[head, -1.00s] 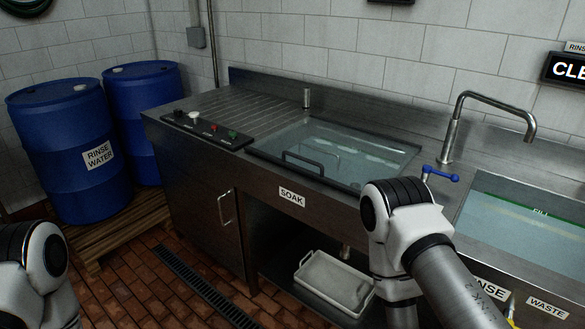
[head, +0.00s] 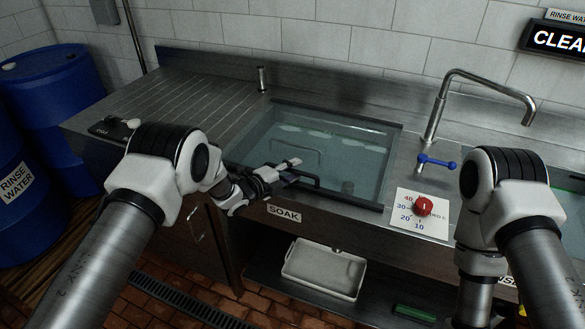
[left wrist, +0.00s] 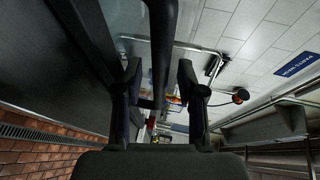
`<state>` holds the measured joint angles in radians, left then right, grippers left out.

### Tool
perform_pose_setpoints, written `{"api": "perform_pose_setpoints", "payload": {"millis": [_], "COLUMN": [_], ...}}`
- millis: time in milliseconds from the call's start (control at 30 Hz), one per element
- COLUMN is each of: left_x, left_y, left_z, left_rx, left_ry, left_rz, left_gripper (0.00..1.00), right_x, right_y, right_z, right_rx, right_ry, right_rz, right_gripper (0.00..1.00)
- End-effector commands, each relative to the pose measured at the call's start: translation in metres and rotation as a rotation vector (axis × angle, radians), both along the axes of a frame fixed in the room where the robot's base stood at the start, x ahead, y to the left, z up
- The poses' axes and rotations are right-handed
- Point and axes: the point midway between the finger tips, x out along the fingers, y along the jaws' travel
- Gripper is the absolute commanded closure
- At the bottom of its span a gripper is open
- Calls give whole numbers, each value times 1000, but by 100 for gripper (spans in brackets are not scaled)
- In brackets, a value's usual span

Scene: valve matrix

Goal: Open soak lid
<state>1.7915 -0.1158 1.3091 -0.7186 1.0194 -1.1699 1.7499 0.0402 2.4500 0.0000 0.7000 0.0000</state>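The soak lid (head: 365,151) is a clear pane in a dark frame, lying flat over the sink basin behind the SOAK label (head: 284,213). Its dark bar handle (head: 308,184) is at the front edge, partly hidden by my left gripper (head: 287,171). In the left wrist view, the fingers of my left gripper (left wrist: 159,72) are spread apart. A dark bar that looks like the handle (left wrist: 163,35) runs between them, with gaps visible on both sides. My right arm shows at the right of the head view, but its gripper is not in view.
A red dial (head: 423,206) on a white plate and a blue tap lever (head: 437,161) are right of the lid. A faucet (head: 440,105) stands behind. A white tray (head: 323,270) sits on the lower shelf. Blue barrels (head: 55,95) stand at the left.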

Motion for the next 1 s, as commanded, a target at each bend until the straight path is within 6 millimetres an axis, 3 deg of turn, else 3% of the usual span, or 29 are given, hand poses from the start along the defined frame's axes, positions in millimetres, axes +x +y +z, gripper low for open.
{"api": "perform_pose_setpoints", "payload": {"millis": [233,367,733,867,1000], "left_x": [2,2,2,5,11], "left_y": [-1,-1,-2,-3,-5], "left_z": [-1,-1,8,28,62], "left_rx": [-1,-1,4,16,39], "left_ry": [3,3,17,48,112], "left_rz": [2,2,1,0,0], "left_gripper": [61,100,100,100,100], "right_x": [0,0,0,0,0], "right_y": [0,0,0,0,0], "right_z": [0,0,5,13,24], "right_rx": [0,0,0,0,0], "right_ry": [0,0,0,0,0], "right_rz": [0,0,0,0,0], "right_gripper": [60,60,60,60,60]}}
